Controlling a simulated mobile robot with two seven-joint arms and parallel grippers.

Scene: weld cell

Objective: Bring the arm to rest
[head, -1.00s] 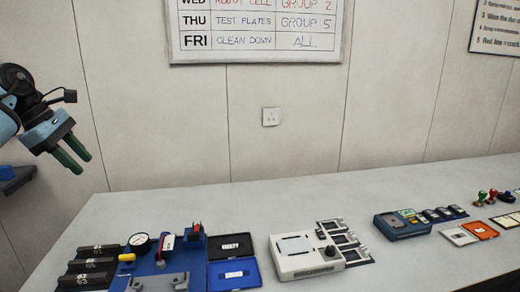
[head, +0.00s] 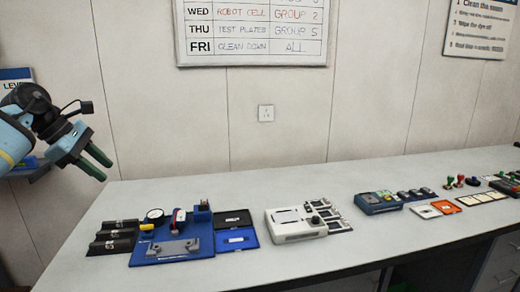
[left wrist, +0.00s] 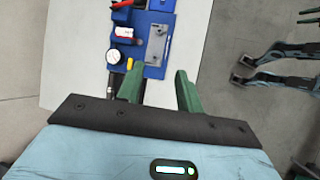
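My left gripper (head: 97,160) is raised at the left of the head view, in the air beyond the left end of the bench (head: 90,271). Its two green fingers are apart with nothing between them. In the left wrist view the fingers (left wrist: 157,90) also show open and empty, with the bench and blue fixture board beyond them. My right gripper is not in the head view.
On the bench stand a blue fixture board (head: 205,239) with a gauge, black blocks (head: 113,238), an open blue case (head: 236,236), a white device (head: 297,224) and a blue device (head: 377,202). Stamps and cards lie farther right. The bench's front strip is clear.

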